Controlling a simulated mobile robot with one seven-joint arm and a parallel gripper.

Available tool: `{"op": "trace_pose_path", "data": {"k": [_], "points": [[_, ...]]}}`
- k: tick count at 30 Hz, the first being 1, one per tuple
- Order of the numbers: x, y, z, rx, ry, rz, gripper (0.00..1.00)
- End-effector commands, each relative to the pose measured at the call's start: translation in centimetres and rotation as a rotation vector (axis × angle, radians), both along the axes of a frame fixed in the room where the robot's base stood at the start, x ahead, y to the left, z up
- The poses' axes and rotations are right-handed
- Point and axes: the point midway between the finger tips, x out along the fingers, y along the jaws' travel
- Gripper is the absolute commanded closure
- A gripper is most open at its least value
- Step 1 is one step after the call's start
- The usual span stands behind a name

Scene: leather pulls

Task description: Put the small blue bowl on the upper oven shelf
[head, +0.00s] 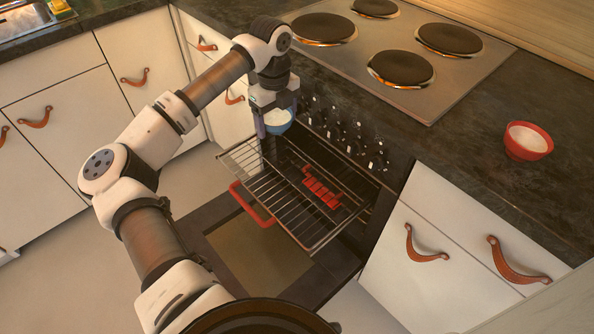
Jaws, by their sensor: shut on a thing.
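The small blue bowl (279,124) has a pale inside and is held at the far left corner of the oven's pulled-out rack. My gripper (268,133) is shut on the bowl, with a finger at its left side. The upper oven shelf (250,170) is a wire rack slid out of the oven, and the bowl shows above its back left part. I cannot tell whether the bowl touches the wires. The oven door (258,252) is folded down open.
A red pan or rack (322,193) shows through the wires below. A red bowl (527,140) stands on the dark counter at right. Drawers with leather pulls flank the oven.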

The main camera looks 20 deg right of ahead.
Motion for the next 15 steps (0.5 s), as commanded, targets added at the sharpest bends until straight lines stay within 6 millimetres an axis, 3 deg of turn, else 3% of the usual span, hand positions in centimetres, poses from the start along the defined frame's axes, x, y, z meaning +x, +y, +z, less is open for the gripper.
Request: {"op": "trace_pose_path", "data": {"k": [5, 15], "points": [[-0.1, -0.6, -1.8, 0.000, 0.002, 0.001, 0.52], [-0.2, -0.6, -9.1, -0.002, 0.004, 0.000, 0.52]]}}
